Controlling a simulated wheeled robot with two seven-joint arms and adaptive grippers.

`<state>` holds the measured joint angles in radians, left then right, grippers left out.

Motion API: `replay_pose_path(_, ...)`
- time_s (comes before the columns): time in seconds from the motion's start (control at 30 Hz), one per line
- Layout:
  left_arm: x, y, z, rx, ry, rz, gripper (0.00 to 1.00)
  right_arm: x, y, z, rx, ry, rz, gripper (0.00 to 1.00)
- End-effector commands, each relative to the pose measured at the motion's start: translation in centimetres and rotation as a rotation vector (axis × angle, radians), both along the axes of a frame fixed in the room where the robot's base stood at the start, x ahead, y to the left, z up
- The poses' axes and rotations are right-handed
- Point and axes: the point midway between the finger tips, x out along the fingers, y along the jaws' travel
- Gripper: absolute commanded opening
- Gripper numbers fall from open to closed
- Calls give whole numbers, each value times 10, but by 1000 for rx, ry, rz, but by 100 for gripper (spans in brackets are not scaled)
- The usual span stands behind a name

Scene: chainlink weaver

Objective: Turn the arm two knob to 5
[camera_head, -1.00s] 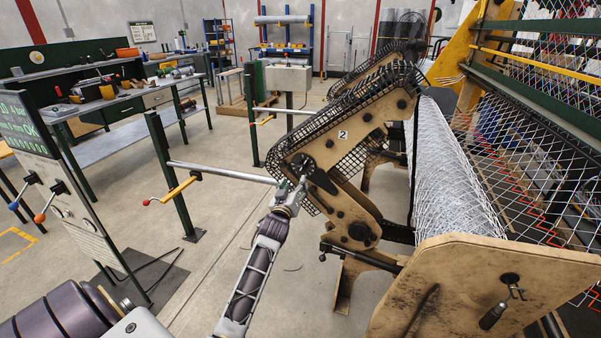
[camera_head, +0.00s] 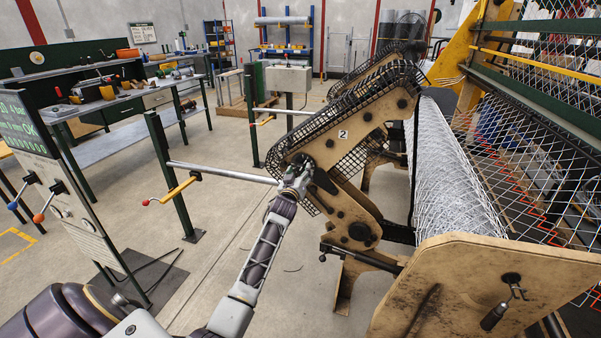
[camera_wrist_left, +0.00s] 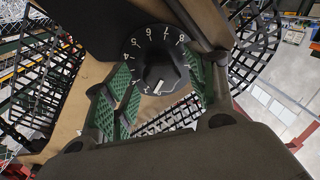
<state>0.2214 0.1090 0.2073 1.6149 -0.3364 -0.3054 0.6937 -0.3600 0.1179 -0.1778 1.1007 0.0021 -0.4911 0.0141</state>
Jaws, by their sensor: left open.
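The arm two knob (camera_wrist_left: 162,72) is black and round, with a raised grip and white numerals; 4 to 8 are readable around its upper rim. A white mark on the grip points toward the bottom of the picture, away from the 5 at upper left. My left gripper (camera_wrist_left: 165,92) is open, its green-padded fingers on either side of the knob's lower part. I cannot tell whether they touch it. In the head view, my left gripper (camera_head: 298,180) is at the lower end of the tan arm (camera_head: 370,115) labelled 2, hiding the knob there. My right gripper is out of view.
A grey bar (camera_head: 222,173) ends close beside my left gripper. Black mesh guards (camera_head: 350,95) edge the tan arm. A wire mesh roll (camera_head: 450,170) lies to the right. A control panel (camera_head: 65,210) stands at left. The floor between is mostly clear.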

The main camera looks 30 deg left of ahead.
Motion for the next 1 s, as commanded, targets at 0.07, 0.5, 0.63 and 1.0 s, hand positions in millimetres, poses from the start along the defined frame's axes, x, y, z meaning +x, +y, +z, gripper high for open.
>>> replay_pose_path(0.07,6,2,0,0,-1,0,56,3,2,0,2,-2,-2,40)
replay_pose_path(0.5,16,6,0,1,0,0,56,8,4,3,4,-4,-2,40)
replay_pose_path(0.63,16,6,0,0,0,0,56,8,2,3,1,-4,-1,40)
replay_pose_path(1.0,16,6,0,0,0,1,11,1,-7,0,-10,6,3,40)
